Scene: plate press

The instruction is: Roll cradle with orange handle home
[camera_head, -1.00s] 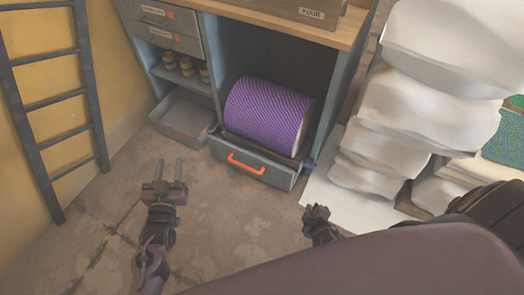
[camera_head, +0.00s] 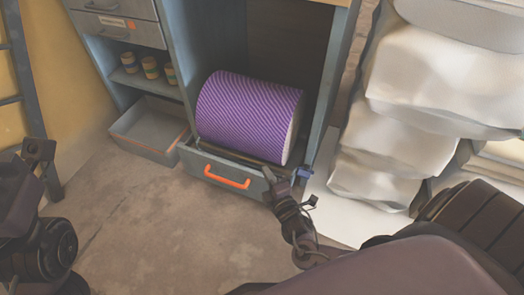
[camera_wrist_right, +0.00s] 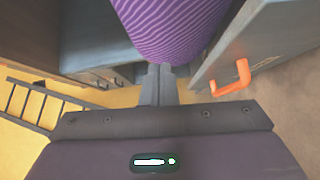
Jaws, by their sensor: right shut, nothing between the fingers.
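The cradle (camera_head: 221,170) is a grey-blue drawer-like front with an orange handle (camera_head: 228,178). It stands pulled out at the foot of the cabinet. A purple patterned roll (camera_head: 246,112) lies in it. My right gripper (camera_head: 273,178) is shut and empty at the right end of the cradle's front, right of the handle. In the right wrist view, the shut fingers (camera_wrist_right: 158,76) point at the purple roll (camera_wrist_right: 165,25), with the orange handle (camera_wrist_right: 232,80) to their right. I cannot tell whether they touch anything. My left gripper (camera_head: 36,155) is at the left edge, its fingers unclear.
The grey-blue cabinet (camera_head: 178,50) has an open bay behind the roll. An open grey tray drawer (camera_head: 150,135) sits left of the cradle. Small striped cups (camera_head: 150,67) stand on a shelf above it. White stacked bundles (camera_head: 400,110) crowd the right. Floor in front is clear.

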